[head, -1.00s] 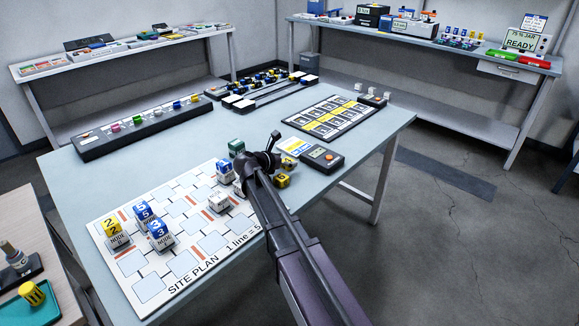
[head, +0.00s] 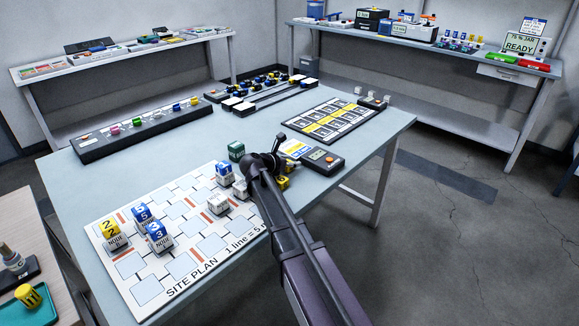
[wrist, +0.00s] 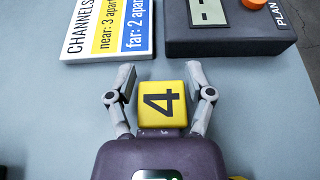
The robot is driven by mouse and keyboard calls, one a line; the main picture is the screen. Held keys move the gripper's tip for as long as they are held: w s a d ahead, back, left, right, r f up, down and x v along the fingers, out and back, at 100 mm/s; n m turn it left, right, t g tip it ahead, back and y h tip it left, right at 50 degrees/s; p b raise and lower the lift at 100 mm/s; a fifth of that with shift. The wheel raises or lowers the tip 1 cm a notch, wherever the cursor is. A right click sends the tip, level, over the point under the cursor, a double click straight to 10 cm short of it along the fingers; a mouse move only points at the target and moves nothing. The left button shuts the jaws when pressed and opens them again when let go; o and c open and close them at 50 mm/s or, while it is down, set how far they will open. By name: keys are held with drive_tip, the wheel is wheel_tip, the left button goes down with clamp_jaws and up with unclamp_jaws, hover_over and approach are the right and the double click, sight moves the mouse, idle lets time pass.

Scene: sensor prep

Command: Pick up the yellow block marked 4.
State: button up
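The yellow block marked 4 (wrist: 161,105) lies between my gripper's fingers in the wrist view, its black 4 facing the camera. My gripper (wrist: 163,88) is open around it, with a visible gap between each finger and the block's sides.
A channels card (wrist: 108,28) and a dark device with an orange button (wrist: 230,25) lie just beyond the block. The site plan board (head: 178,268) holds several numbered blocks to the left.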

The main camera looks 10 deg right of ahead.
drive_tip(key=c, duration=0.4)
drive_tip(key=shift+r, duration=0.25)
wheel_tip(320, 180, up, 3)
drive_tip(key=p, duration=0.3)
drive_tip(key=shift+s+r+p, duration=0.15)
drive_tip(key=shift+r+p, duration=0.15)
drive_tip(key=shift+p, duration=0.3)
drive_tip(key=s+a, duration=0.2)
drive_tip(key=s, duration=0.2)
drive_tip(key=s+a, duration=0.2)
drive_tip(key=s, duration=0.3)
drive_tip(key=s+a+r, duration=0.1)
drive_tip(key=s, duration=0.4)
drive_tip(key=shift+s+a+p, duration=0.1)
drive_tip(key=shift+a+p, duration=0.3)
drive_tip(key=shift+s+a, duration=0.1)
drive_tip(key=shift+s, duration=0.1)
